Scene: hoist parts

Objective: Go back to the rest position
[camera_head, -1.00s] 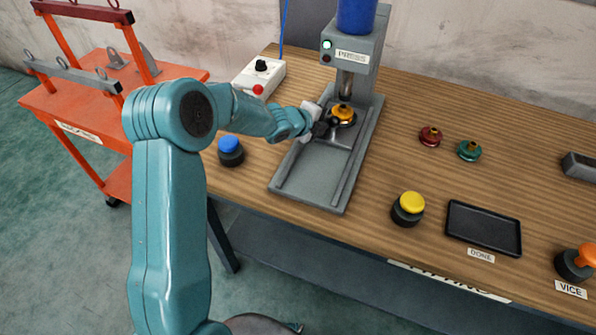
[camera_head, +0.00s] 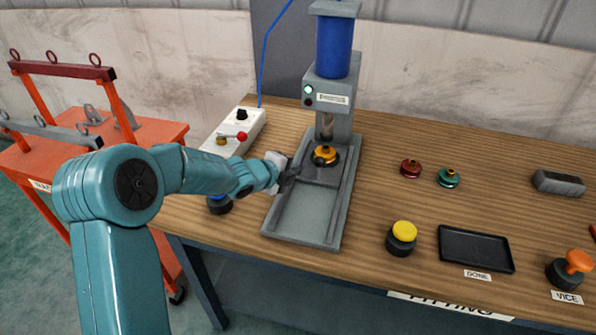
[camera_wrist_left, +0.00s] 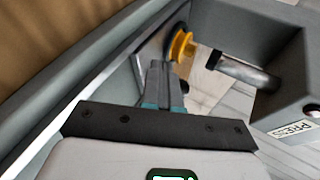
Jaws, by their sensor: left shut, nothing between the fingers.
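My left gripper (camera_head: 291,176) is shut and empty, just left of the orange part and apart from it, above the press bed. In the left wrist view its closed fingers (camera_wrist_left: 164,84) point toward the orange part (camera_wrist_left: 181,44). The orange part (camera_head: 325,155) sits on a dark round seat under the ram of the grey press (camera_head: 340,118). The press ram (camera_wrist_left: 248,74) hangs above the part, with a gap. My right gripper is not in view.
A control box (camera_head: 242,128) stands left of the press, and a blue button (camera_head: 219,206) is partly behind my arm. Red (camera_head: 411,167) and green (camera_head: 448,177) parts, a yellow button (camera_head: 403,231) and a black tray (camera_head: 475,249) lie to the right. An orange cart (camera_head: 150,142) stands left.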

